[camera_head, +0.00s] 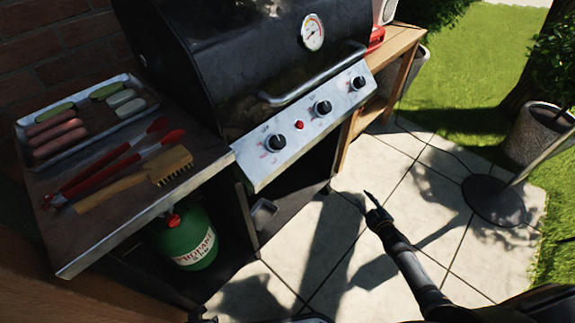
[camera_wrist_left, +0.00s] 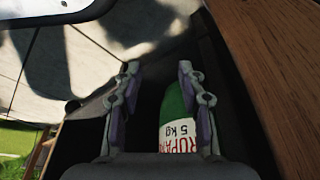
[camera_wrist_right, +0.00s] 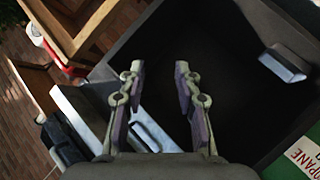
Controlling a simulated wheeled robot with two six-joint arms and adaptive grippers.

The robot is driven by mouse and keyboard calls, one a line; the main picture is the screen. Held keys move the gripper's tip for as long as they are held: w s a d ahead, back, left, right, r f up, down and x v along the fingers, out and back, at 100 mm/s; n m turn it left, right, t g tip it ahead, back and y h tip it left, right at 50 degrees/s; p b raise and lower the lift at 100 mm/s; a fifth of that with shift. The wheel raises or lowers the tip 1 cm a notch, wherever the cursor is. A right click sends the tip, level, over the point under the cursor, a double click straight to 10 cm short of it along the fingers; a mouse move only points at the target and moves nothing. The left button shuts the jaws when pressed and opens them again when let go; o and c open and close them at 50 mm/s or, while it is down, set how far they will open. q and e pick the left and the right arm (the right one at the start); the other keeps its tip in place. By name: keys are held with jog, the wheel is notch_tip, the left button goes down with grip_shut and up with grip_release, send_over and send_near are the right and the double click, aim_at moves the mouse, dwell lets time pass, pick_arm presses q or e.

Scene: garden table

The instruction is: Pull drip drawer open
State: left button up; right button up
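My right gripper (camera_head: 370,197) is over the paving in front of the grill, apart from it. In the right wrist view (camera_wrist_right: 157,75) its two fingers are spread, with nothing between them. They face the dark open cabinet (camera_wrist_right: 205,70). A silver handle-like bar (camera_wrist_right: 151,133) lies beyond the fingers, below the control panel (camera_wrist_right: 82,110); whether it belongs to the drip drawer I cannot tell. A small grey metal box (camera_head: 263,213) is low in the cabinet and shows in the right wrist view (camera_wrist_right: 284,65). My left gripper (camera_wrist_left: 158,76) is open and empty, outside the head view.
The black grill (camera_head: 235,50) has a control panel (camera_head: 300,127) with knobs. A green propane bottle (camera_head: 185,238) stands under the side shelf (camera_head: 95,240), which holds a food tray (camera_head: 75,160), tongs (camera_head: 110,165) and a brush (camera_head: 130,182). Paving to the right is mostly free.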

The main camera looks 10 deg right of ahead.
jog(key=w+a+r+n+t+y+b, duration=0.3)
jog(key=w+a+r+n+y+b, duration=0.15)
jog(key=w+r+n+b, duration=0.25)
jog(key=a+r+n+g+y+b, duration=0.1)
jog(key=a+r+n+y+b, duration=0.55)
jog(key=r+n+y, duration=0.2)
jog(key=shift+n+h, duration=0.25)
jog(key=shift+h, duration=0.25)
jog(key=x, duration=1)
jog(key=shift+a+f, duration=0.1)
jog(key=shift+a, duration=0.05)
pick_arm(q)
jog(key=w+d+r+t, duration=0.1)
jog(key=w+r+t, duration=0.2)
jog(key=w, duration=0.3)
jog(key=w+d+r+t+h, duration=0.1)
jog(key=w+d+r+t, duration=0.1)
jog(key=w+r, duration=0.4)
jog(key=shift+w+d+r+t, duration=0.15)
jog(key=shift+w+d+t, duration=0.15)
jog(key=shift+w+t, duration=0.35)
pick_arm(e)
jog(key=shift+c, duration=0.4)
grip_shut()
